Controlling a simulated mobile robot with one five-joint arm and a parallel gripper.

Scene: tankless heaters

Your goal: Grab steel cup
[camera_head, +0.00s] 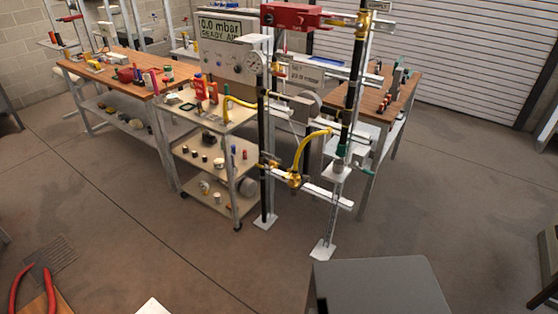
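I cannot make out a steel cup with certainty. Several small dark and pale round items stand on the middle shelf (215,172) of the cart. A greyish round item (247,187) sits near that shelf's right corner, too small to identify. My gripper does not show in the head view.
A pipe rig with yellow hoses (312,148) and a red unit (291,16) stands in front of the cart. Wooden benches (128,85) stand behind, left and right. Red-handled pliers (22,286) show at bottom left. The floor (130,230) in front is mostly clear.

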